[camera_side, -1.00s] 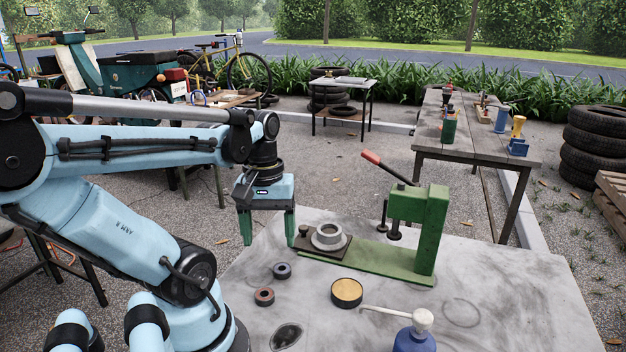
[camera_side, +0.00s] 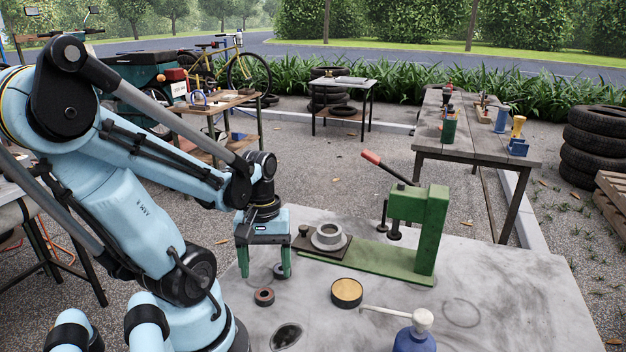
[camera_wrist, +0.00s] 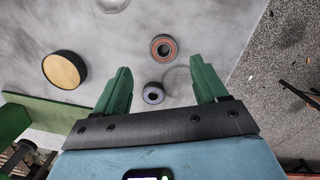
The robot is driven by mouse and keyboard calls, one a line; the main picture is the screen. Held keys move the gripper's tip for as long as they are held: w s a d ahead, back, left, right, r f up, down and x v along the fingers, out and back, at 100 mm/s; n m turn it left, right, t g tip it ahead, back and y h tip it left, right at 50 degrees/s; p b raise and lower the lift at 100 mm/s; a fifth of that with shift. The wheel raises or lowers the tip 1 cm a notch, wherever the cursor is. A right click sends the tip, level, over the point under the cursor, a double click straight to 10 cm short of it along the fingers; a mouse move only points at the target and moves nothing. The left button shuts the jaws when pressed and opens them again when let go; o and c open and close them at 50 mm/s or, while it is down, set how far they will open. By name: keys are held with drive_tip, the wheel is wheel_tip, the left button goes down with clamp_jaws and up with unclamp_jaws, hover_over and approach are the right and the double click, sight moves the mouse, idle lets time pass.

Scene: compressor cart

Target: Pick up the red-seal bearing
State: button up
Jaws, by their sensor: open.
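The red-seal bearing (camera_side: 264,296) is a small ring with a reddish face, lying flat on the grey table in front of my gripper (camera_side: 265,276). In the wrist view the red-seal bearing (camera_wrist: 163,48) shows just past the fingertips, between their lines. My gripper (camera_wrist: 159,66) is open and empty, its green fingers pointing down. A similar bearing with a blue-violet seal (camera_wrist: 153,93) appears between the fingers in the wrist view. In the side view this blue-violet bearing (camera_side: 280,271) is partly hidden by the right finger. I cannot tell the exact fingertip height above the table.
A green press (camera_side: 428,235) with a red-tipped lever stands at the right, its dark plate carrying a grey ring-shaped part (camera_side: 329,238). A round tin with tan contents (camera_side: 347,292) sits right of the bearings. A blue bottle with a white spout (camera_side: 414,340) stands at the front.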

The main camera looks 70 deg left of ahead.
sight(264, 294)
drive_tip(key=shift+s+d+f, duration=0.1)
drive_tip(key=shift+s+f, duration=0.1)
drive_tip(key=shift+f, duration=0.5)
drive_tip(key=shift+s+d+f, duration=0.1)
drive_tip(key=shift+s+f, duration=0.05)
drive_tip(key=shift+f, duration=0.55)
drive_tip(key=shift+s+d+f, duration=0.1)
drive_tip(key=shift+d+f, duration=0.05)
drive_tip(key=shift+f, duration=1)
drive_tip(key=c, duration=1.2)
drive_tip(key=shift+r, duration=0.25)
